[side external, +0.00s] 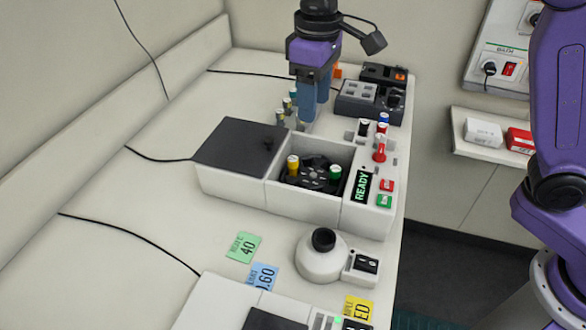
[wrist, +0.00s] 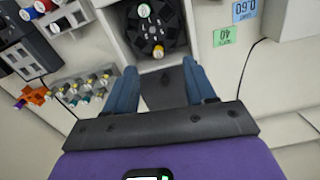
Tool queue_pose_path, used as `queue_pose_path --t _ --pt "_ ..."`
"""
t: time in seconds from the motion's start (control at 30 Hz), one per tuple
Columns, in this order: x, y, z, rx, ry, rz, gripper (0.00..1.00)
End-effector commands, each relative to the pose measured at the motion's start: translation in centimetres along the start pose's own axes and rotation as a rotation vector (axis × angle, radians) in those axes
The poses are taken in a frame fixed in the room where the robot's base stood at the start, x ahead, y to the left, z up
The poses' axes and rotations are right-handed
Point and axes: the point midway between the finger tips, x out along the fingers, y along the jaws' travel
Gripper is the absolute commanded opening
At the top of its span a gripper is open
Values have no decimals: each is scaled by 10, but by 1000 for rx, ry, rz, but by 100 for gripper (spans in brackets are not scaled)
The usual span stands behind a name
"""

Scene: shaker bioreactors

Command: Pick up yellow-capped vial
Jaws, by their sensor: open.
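A yellow-capped vial (side external: 292,165) stands in the dark round rotor (side external: 312,178) inside the open white device, with a green-capped vial (side external: 335,172) in the same rotor. My gripper (side external: 308,115) points down above the area behind the device, apart from the rotor. Its two blue fingers (wrist: 162,72) are spread with nothing between them. More vials, some with yellow caps, stand in a rack (wrist: 70,86) at the left of the wrist view, partly hidden in the side view.
The dark lid (side external: 240,147) lies beside the rotor opening. A switch box (side external: 370,97) stands behind, and a round-topped device (side external: 322,258) in front. The bench to the left is mostly clear.

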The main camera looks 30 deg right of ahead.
Motion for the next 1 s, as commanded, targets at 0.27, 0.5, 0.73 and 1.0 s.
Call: queue_pose_path --t 0.27,0.5,0.73,1.0 --pt "-3 8 -42 76 -4 1 55" --pt "12 10 -46 86 -8 1 55" --pt "55 10 -45 86 -10 1 55" --pt "102 10 -45 86 -8 1 55"
